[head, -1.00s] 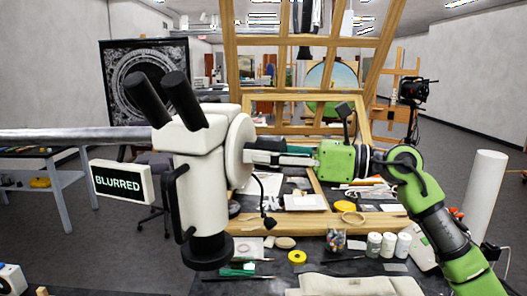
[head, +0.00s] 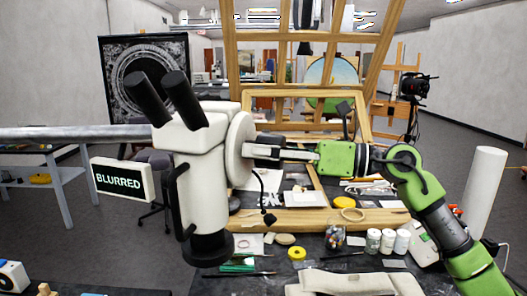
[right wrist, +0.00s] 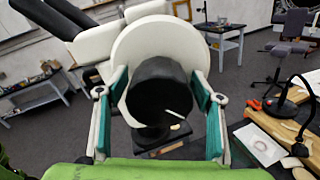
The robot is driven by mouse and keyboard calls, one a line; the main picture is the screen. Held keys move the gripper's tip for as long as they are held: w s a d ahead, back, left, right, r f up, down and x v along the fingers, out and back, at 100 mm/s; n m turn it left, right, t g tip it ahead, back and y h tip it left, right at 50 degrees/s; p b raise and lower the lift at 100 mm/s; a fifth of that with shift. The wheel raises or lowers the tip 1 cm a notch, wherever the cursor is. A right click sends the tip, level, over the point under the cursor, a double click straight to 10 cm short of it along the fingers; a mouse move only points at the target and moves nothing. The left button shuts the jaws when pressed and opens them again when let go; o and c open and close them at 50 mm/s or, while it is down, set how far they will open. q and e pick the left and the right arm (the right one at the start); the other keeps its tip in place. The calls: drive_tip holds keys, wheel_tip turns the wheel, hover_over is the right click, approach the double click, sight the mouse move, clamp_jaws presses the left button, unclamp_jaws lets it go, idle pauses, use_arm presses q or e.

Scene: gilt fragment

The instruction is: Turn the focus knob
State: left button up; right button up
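A white microscope (head: 203,160) with two black eyepieces hangs at the left centre in the head view. A sign (head: 123,180) beside it reads BLURRED. The focus knob (right wrist: 160,92) is a black cylinder with a white mark on its face, in front of a white disc. My right gripper (head: 280,153) reaches the knob from the right. In the right wrist view its two teal-padded fingers (right wrist: 161,100) stand on either side of the knob, with narrow gaps showing, so it looks open around it. My left gripper is not in view.
A dark worktable below holds a yellow tape roll (head: 297,253), white jars (head: 388,241) and a pale cushion (head: 345,284). A wooden frame (head: 375,218) stands behind my right arm. A thin black gooseneck (head: 268,217) hangs close below the gripper.

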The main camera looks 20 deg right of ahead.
idle(0.3)
drive_tip(key=shift+s+d, duration=0.15)
drive_tip(key=shift+d, duration=0.15)
drive_tip(key=v, duration=1.1)
drive_tip(key=shift+s+d+f, duration=0.1)
drive_tip(key=shift+s+d, duration=0.05)
idle(1.3)
drive_tip(key=w+a+n, duration=0.1)
drive_tip(key=a, duration=0.1)
drive_tip(key=w+a+n+b, duration=0.1)
drive_tip(key=w+a, duration=0.1)
drive_tip(key=a, duration=0.1)
drive_tip(key=w+a+n, duration=0.1)
drive_tip(key=a, duration=0.1)
drive_tip(key=shift+w+a, duration=0.3)
drive_tip(key=shift+a, duration=0.1)
drive_tip(key=shift+w+a+f, duration=0.15)
drive_tip(key=shift+w+a, duration=0.25)
drive_tip(key=shift+a, duration=0.15)
